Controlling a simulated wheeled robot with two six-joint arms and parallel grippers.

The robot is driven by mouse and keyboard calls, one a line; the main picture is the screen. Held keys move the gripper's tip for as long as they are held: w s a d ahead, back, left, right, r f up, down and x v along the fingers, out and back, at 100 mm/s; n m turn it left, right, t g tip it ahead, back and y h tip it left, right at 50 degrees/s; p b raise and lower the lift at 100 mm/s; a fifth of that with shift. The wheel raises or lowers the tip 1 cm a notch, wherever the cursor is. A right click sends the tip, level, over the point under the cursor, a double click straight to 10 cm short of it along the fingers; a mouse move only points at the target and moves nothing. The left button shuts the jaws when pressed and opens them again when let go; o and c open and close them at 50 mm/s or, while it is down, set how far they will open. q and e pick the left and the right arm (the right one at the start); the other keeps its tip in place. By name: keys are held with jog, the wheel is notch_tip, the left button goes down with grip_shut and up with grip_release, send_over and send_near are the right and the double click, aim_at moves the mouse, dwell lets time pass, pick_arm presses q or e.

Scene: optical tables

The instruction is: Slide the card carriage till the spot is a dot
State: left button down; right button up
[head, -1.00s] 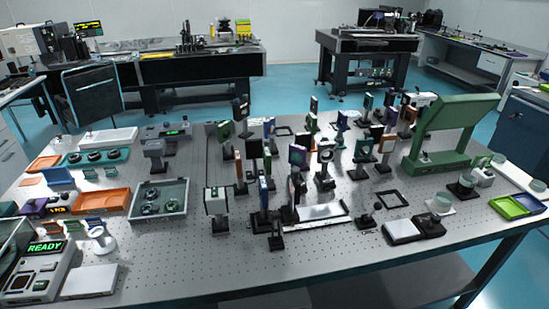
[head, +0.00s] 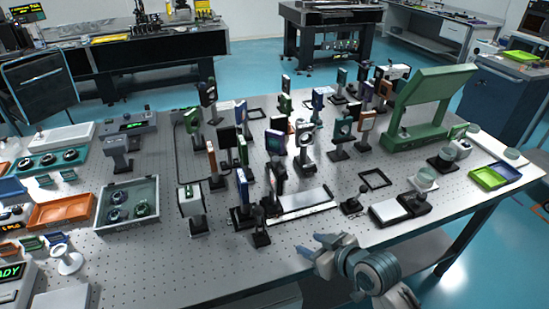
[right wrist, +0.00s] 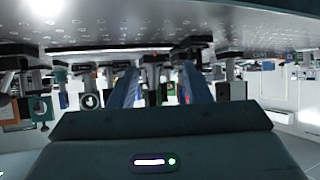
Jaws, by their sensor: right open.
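A low rail (head: 305,203) with a pale top lies near the front middle of the optical table. Dark upright plates on posts (head: 277,176) stand at its left end; I cannot tell which is the card carriage, and no light spot is clear. My right gripper (head: 314,246) is open and empty at the table's front edge, in front of and below the rail, apart from it. Its two blue fingers (right wrist: 160,88) show spread in the right wrist view, where the scene appears upside down. My left gripper is out of view.
Several post-mounted optics (head: 304,145) crowd the table behind the rail. A small knobbed post (head: 352,203) and a white pad (head: 388,210) stand right of it. A green slanted panel (head: 430,100) is at the right. Bare table lies left of my right gripper.

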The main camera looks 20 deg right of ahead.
aim_at(279, 161)
jog(key=w+r+t+y, duration=0.3)
jog(key=w+r+t, duration=0.2)
jog(key=w+r, duration=0.65)
jog(key=shift+n, duration=0.4)
jog(key=w+a+p, duration=0.1)
jog(key=w, duration=0.1)
jog(key=w+a+r, duration=0.1)
jog(key=w, duration=0.1)
jog(key=w+a+r+p, duration=0.1)
jog(key=w, duration=0.1)
jog(key=shift+w+p, duration=0.25)
jog(key=shift+p, duration=0.1)
jog(key=shift+x, duration=0.8)
jog(key=shift+f, duration=0.15)
grip_shut()
jog(key=shift+d, duration=0.1)
